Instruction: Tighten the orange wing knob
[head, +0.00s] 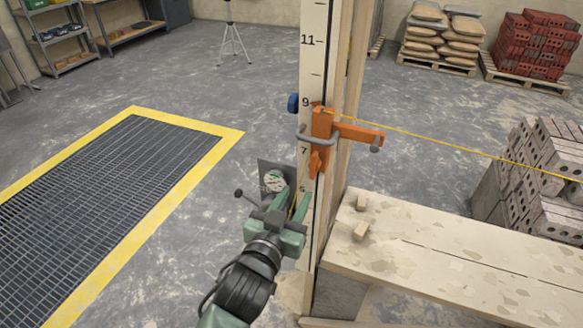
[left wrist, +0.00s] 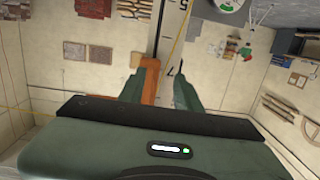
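An orange clamp (head: 322,125) sits on a tall white measuring post (head: 313,60) with black numbers, and a grey hooped bar goes round the post. The orange wing knob (head: 315,163) appears to be the small piece low on the clamp. My left gripper (head: 293,203) is below the clamp, close to the post, its fingers pointing up. In the left wrist view its two green fingers (left wrist: 160,90) are apart, with an orange part (left wrist: 150,78) beside the left finger and the post behind. Contact cannot be told. My right gripper is not in view.
A yellow string (head: 450,146) runs right from the clamp. A blue knob (head: 293,103) is on the post's left side. A plank bench (head: 450,270) stands right of the post, with grey blocks (head: 545,175) behind. A yellow-edged floor grate (head: 110,190) lies left.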

